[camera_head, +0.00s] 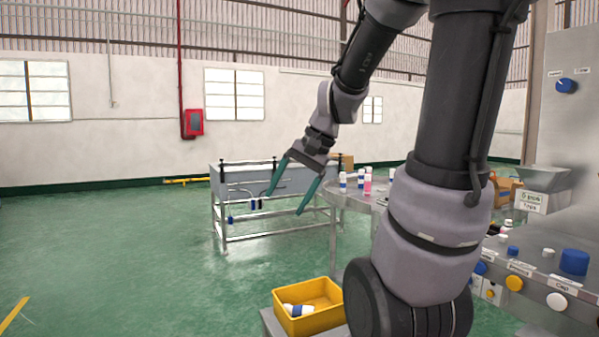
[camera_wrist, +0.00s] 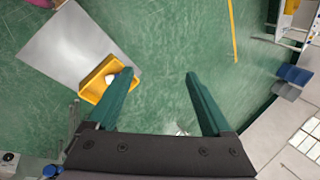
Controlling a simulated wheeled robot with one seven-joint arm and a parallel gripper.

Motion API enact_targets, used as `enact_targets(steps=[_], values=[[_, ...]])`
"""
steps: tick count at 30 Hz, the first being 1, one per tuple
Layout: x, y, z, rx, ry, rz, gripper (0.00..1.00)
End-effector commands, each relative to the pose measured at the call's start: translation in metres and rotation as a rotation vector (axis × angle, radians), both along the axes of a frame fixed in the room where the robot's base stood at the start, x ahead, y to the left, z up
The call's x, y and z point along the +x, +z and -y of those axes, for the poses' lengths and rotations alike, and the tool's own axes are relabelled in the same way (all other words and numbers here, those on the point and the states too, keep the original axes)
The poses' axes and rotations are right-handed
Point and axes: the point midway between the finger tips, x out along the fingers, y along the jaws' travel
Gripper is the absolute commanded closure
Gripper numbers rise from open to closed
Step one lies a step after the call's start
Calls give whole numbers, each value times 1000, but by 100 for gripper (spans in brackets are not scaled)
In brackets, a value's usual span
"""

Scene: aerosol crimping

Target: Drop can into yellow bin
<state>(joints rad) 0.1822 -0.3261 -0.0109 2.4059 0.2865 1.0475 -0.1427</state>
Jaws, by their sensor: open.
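The yellow bin (camera_head: 334,318) stands low at the bottom centre of the head view, and it also shows at the left in the wrist view (camera_wrist: 88,91). A white can with blue parts (camera_head: 298,310) lies on its side in the bin; the wrist view shows it as a small white shape (camera_wrist: 111,78). Whether more than one can lies there, I cannot tell. My gripper (camera_head: 283,204) is open and empty, with its green fingers pointing down, well above the floor. In the wrist view the space between the fingers (camera_wrist: 163,74) shows only green floor, and the bin is beside the left finger.
The bin rests on a grey stand (camera_wrist: 62,48). A metal table (camera_head: 335,195) behind my gripper carries several white-and-blue cans (camera_head: 343,182) and a pink one (camera_head: 367,186). A steel frame with a trough (camera_head: 230,180) stands further back. A labelled control panel (camera_head: 540,285) is at right.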

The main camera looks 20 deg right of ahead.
Motion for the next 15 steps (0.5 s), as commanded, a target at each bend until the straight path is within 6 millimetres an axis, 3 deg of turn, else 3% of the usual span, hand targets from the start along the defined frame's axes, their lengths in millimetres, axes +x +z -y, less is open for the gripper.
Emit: enact_targets(steps=[3, 7, 15], values=[[-29, 27, -6, -132, 81, 138, 16], [-52, 47, -6, -240, 133, 260, 16], [-70, 63, -4, -325, 168, 370, 16]])
